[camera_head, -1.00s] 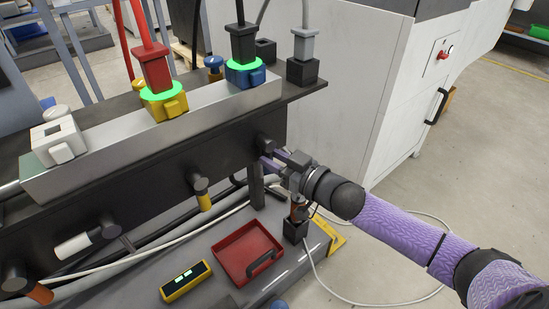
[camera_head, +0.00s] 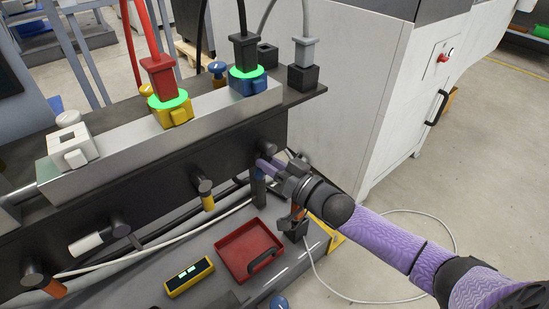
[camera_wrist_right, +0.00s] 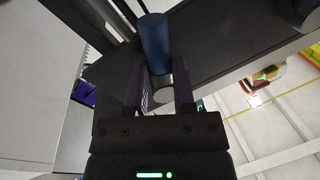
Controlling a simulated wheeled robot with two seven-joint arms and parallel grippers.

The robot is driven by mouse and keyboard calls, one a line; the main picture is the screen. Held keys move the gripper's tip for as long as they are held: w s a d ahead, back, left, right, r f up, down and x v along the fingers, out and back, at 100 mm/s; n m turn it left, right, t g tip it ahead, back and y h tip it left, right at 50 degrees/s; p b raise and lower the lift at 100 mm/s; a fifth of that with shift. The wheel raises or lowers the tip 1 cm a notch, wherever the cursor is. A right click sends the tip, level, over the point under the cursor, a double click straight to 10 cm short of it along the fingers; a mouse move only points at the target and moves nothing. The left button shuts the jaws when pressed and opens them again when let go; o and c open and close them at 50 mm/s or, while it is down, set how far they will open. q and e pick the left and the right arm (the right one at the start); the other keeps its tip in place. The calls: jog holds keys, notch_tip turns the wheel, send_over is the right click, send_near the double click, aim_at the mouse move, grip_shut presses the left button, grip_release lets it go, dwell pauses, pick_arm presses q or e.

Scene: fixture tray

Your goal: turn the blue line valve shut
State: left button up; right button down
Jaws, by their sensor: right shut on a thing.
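The blue line valve has a black hub (camera_head: 267,146) on the dark front panel, with a blue handle (camera_head: 259,188) that appears to hang below it. My right gripper (camera_head: 264,166) is at this valve, its purple fingers on the handle just under the hub. In the right wrist view the blue handle's rounded end (camera_wrist_right: 155,42) stands out between the two fingers (camera_wrist_right: 160,78), with a metallic stem below it. The gripper is shut on the handle. The fingers and wrist partly hide the valve in the head view. My left gripper is not in view.
Along the same panel are a yellow-handled valve (camera_head: 207,196), a white-handled valve (camera_head: 90,242) and an orange-handled valve (camera_head: 50,285). Below lie a red tray (camera_head: 250,248) and a yellow meter (camera_head: 189,276). A white cabinet (camera_head: 350,90) stands close at the right.

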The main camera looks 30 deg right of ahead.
aim_at(250, 148)
jog(key=m, duration=0.1)
jog(key=m+p, duration=0.1)
jog(key=m, duration=0.1)
jog(key=a+m+t, duration=0.1)
jog(key=m, duration=0.1)
jog(key=shift+s+a+r, duration=0.1)
jog(key=shift+r, duration=0.25)
jog(key=m, duration=0.1)
jog(key=m+p, duration=0.1)
jog(key=m+h, duration=0.1)
jog(key=shift+a+r+t, duration=0.25)
jog(key=shift+t, duration=0.05)
jog(key=m, duration=0.3)
jog(key=r+m+h+p, duration=0.1)
jog(key=m, duration=0.1)
jog(key=shift+s+a, duration=0.1)
jog(key=shift+a, duration=0.15)
jog(key=shift+r+m+t+h, duration=0.1)
jog(key=shift+m+t+h, duration=0.2)
jog(key=shift+m, duration=0.7)
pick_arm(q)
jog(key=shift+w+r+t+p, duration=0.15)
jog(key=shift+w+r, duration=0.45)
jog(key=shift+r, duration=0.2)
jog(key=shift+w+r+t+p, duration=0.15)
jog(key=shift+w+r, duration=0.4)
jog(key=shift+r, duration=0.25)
pick_arm(e)
jog(key=shift+r+m, duration=0.1)
jog(key=shift+m, duration=0.4)
